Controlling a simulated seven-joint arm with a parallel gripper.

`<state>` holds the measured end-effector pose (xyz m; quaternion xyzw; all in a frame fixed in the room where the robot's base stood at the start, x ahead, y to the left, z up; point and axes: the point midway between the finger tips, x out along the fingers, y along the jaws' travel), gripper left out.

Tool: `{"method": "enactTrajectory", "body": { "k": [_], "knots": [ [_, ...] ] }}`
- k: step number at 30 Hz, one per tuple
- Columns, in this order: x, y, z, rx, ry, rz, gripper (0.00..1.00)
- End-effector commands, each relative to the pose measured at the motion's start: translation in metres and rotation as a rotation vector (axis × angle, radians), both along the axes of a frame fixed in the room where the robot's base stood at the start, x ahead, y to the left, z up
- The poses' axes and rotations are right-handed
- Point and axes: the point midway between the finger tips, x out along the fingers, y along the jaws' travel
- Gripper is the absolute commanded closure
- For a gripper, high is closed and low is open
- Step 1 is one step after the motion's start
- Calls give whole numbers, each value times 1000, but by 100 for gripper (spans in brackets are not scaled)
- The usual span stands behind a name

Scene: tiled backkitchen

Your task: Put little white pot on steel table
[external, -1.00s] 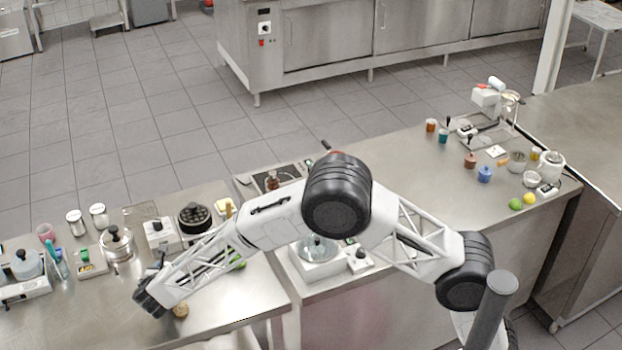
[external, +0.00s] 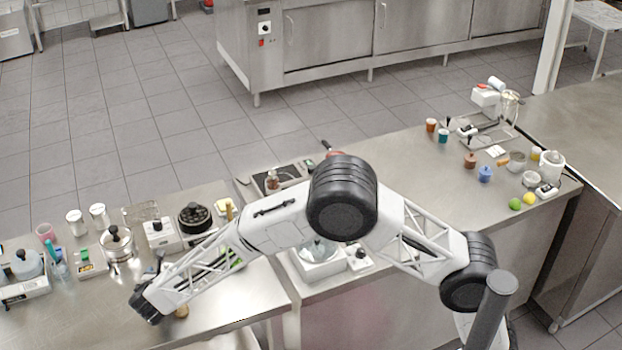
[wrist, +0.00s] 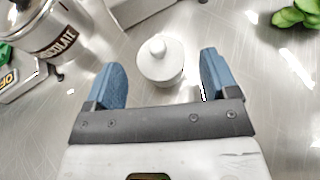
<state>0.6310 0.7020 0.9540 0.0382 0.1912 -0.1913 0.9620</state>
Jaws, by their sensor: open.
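A little white pot (wrist: 160,66) with a round-knobbed lid stands upright on the brushed steel surface (wrist: 260,80) in the wrist view. My gripper (wrist: 163,70) is open, with one blue finger on each side of the pot and a visible gap to both. Nothing is held. In the external view my gripper (external: 146,306) is low over the left steel table (external: 90,325); I cannot make out the pot there, as the hand seems to hide it.
A steel canister with a CHOCOLATE label (wrist: 52,32) stands at the wrist view's upper left. A white object (wrist: 135,8) is at its top, green leaves (wrist: 296,12) at upper right. In the external view, more kitchenware lines the table's back; its front left is clear.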

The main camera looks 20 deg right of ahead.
Motion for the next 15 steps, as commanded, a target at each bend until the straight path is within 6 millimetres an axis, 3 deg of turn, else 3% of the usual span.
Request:
{"method": "enactTrajectory", "body": {
  "k": [9, 15],
  "knots": [
    [-45, 19, 20, 0, 0, 1, 20],
    [-65, 27, 28, 0, 0, 1, 20]
  ]
}}
